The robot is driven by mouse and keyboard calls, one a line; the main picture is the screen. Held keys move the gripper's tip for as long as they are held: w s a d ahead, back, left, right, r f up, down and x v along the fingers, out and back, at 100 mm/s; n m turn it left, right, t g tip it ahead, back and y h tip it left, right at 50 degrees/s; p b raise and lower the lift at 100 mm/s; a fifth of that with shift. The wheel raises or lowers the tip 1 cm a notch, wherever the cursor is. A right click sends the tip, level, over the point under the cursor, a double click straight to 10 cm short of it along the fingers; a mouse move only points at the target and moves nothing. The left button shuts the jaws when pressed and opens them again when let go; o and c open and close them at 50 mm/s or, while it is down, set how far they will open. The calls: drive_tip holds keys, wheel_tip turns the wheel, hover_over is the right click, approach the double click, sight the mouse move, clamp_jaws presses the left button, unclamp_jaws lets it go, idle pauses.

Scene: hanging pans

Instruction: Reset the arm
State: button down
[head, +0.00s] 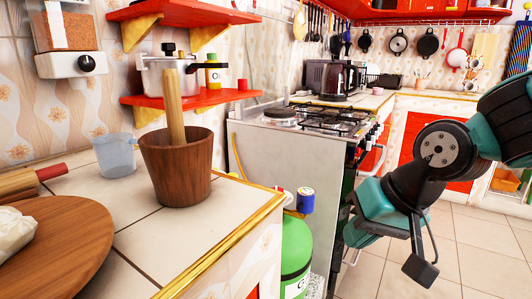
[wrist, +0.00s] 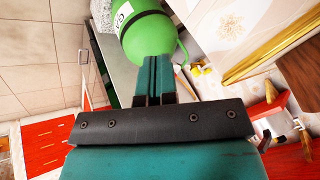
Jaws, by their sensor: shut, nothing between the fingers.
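My gripper (wrist: 157,65) shows in the wrist view with its two teal fingers together and nothing between them. The fingertips overlap the green gas bottle (wrist: 150,38) in that picture, and I cannot tell the gap between them. In the head view my arm reaches in from the right and bends down. There my gripper (head: 355,236) is low, in front of the stove and right of the gas bottle (head: 294,255). It holds nothing.
A tiled counter (head: 215,222) bears a wooden mortar (head: 176,170) with its pestle, a clear cup (head: 114,155) and a round board (head: 60,250). The stove (head: 325,118) stands behind. Pans (head: 398,43) hang at the back. Floor (head: 465,250) at the right is open.

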drive_tip(key=s+n+g, duration=0.3)
drive_tip(key=s+n, duration=0.3)
drive_tip(key=s, duration=0.7)
wheel_tip(320, 180, up, 25)
drive_tip(key=s+p, duration=0.1)
drive_tip(key=p, duration=2.3)
drive_tip(key=shift+d+g+h+p, duration=0.3)
drive_tip(key=shift+d+p, duration=0.05)
drive_tip(key=shift+d, duration=0.05)
drive_tip(key=shift+s+f, duration=0.1)
drive_tip(key=shift+f, duration=0.05)
